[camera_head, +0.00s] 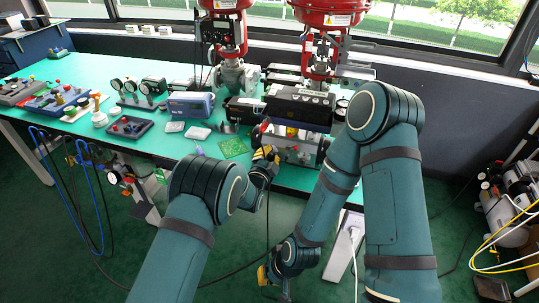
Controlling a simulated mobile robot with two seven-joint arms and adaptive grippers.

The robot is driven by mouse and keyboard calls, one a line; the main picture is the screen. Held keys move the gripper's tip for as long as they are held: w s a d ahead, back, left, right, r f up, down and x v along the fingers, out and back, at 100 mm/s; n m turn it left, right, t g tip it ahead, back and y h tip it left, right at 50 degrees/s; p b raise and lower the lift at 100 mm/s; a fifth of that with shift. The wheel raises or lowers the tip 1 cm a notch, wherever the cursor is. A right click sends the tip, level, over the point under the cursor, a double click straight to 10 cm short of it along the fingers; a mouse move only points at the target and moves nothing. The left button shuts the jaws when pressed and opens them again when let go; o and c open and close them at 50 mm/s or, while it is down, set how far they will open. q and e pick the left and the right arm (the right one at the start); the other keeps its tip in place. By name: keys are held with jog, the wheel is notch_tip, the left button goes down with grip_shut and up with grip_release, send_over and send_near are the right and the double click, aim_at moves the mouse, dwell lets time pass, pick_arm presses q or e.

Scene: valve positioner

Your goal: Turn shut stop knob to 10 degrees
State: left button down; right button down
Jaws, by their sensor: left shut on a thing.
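The valve positioner (305,148), a grey and silver unit with knobs and small coloured parts, sits at the table's front edge below the red actuators. My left gripper (265,153), with yellow fingertips, is at the positioner's left end, shut on a small part there. The shut stop knob cannot be told apart at this size; the fingers cover that spot. My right gripper (265,276) hangs low over the floor, clear of the positioner, and its jaws are too small to read.
The green table (90,70) carries gauges, a blue device (190,105), a green circuit board (233,146) and several small boxes. Two red actuators (333,12) stand behind the positioner. Cables hang at the left front, and a compressor (515,190) is at the far right.

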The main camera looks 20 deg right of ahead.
pick_arm(q)
jog(key=m, duration=0.7)
jog(key=shift+d+r, duration=0.1)
jog(key=m, duration=0.6)
jog(key=shift+m, duration=0.4)
jog(key=c, duration=0.9)
grip_release()
jog(key=shift+o, duration=0.2)
jog(key=v, duration=1.2)
